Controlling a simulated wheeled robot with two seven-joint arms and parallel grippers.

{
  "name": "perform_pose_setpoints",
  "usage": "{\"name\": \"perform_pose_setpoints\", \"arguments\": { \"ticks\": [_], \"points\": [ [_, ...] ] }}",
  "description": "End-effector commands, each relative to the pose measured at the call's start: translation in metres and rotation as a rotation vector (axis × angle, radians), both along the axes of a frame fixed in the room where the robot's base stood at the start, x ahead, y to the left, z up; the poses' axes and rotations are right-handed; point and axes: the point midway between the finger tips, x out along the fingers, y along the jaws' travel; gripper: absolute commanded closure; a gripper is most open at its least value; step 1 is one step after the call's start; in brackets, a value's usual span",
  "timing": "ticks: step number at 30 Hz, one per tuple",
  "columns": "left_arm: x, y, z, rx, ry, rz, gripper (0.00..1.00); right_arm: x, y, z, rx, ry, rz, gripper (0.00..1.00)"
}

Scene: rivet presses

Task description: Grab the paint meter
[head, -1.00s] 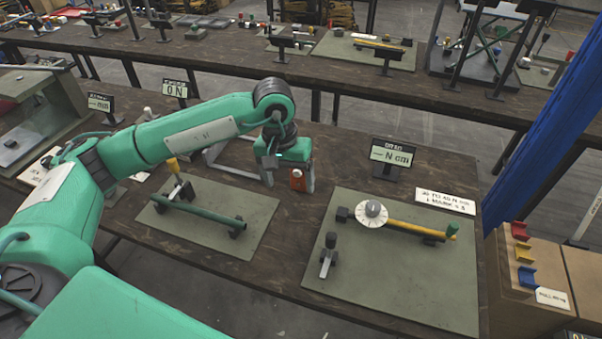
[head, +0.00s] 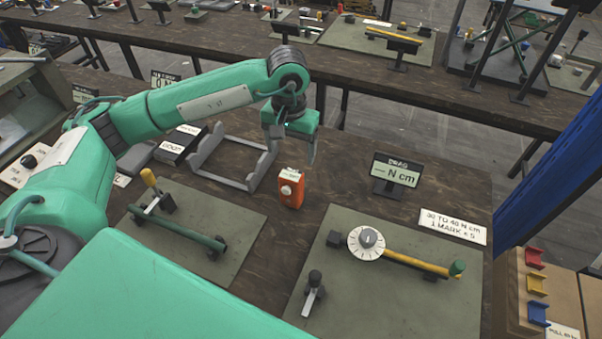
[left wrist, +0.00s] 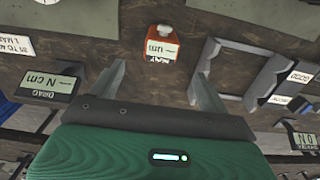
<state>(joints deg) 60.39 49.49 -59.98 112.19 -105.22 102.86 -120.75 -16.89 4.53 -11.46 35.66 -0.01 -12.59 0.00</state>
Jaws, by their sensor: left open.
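The paint meter (head: 291,188) is a small orange box with a white round knob on its front. It stands upright on the dark wooden bench in the head view. In the left wrist view the paint meter (left wrist: 161,46) shows a white display reading "um", upside down. My left gripper (head: 292,152) is above and behind it in the head view, open and empty. In the left wrist view the two grey fingers of my left gripper (left wrist: 160,72) are spread apart, and the meter shows beyond their tips, between them. My right gripper is not in view.
A grey cradle frame (head: 247,180) stands just left of the meter. A "DRAG" display (head: 396,172) stands to the right. Two green-grey mats, one with a green tube (head: 180,227) and one with a dial and yellow rod (head: 410,263), lie nearer. Bare bench surrounds the meter.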

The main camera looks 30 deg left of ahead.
Motion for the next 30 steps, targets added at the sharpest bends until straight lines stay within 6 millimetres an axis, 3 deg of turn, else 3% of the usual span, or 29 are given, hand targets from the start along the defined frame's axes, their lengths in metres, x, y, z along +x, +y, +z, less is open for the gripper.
{"name": "perform_pose_setpoints", "arguments": {
  "ticks": [7,15,23,30],
  "points": [
    [-0.002,0.000,-0.028,0.001,0.006,0.001,0.22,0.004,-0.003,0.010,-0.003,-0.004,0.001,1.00],
    [-0.001,0.000,-0.076,0.000,0.004,0.002,0.22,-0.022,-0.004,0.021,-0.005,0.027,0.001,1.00],
    [-0.002,0.001,-0.093,0.000,0.004,0.000,0.22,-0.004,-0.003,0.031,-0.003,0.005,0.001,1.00],
    [-0.003,0.003,-0.125,0.000,0.004,0.001,0.22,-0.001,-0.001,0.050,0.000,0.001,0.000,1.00]
  ]
}}
